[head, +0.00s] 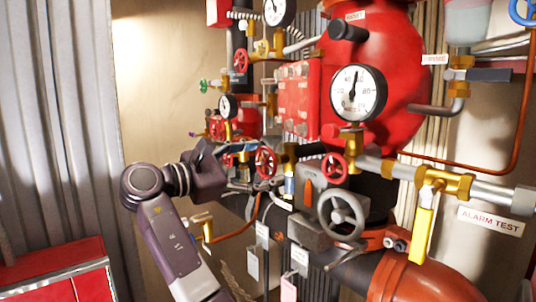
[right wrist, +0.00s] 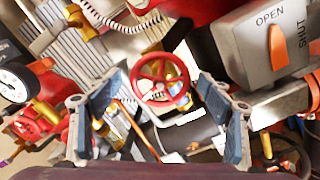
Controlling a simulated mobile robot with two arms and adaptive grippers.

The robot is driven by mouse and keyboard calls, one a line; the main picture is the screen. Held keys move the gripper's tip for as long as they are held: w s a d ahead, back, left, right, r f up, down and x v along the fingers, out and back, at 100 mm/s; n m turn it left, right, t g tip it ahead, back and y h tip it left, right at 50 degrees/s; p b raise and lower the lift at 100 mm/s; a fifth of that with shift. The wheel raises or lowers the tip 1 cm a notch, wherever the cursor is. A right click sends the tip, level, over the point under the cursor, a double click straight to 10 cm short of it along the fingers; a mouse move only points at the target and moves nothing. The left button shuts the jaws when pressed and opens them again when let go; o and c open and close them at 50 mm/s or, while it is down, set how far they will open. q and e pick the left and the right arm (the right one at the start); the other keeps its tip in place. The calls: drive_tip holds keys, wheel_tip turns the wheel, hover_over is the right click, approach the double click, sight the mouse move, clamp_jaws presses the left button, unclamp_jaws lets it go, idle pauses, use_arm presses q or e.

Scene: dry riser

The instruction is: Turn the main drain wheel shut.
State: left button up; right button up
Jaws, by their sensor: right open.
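A small red handwheel (head: 265,162) with a brass hub sits low in the pipework; no label for the main drain is readable on it. My right gripper (head: 242,154) is just left of it in the head view. In the right wrist view the gripper (right wrist: 160,90) is open, its blue-grey fingers apart on either side of a red wheel (right wrist: 162,82). The fingers look clear of the rim; the depth gap is hard to tell. A larger grey handwheel (head: 343,218) stands to the right, with nothing on it. My left gripper is not in view.
A grey OPEN/SHUT box (right wrist: 265,45) with an orange pointer is close by on the right in the wrist view. Another red wheel (head: 333,167), a gauge (head: 358,93) and a yellow lever (head: 424,228) crowd the right. A red cabinet (head: 60,270) stands lower left.

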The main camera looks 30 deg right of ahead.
drive_tip(key=shift+d+p, duration=0.3)
drive_tip(key=shift+d, duration=0.75)
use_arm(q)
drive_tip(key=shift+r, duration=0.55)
use_arm(e)
drive_tip(key=shift+w, duration=0.1)
drive_tip(key=shift+c, duration=0.2)
drive_tip(key=c, duration=1.1)
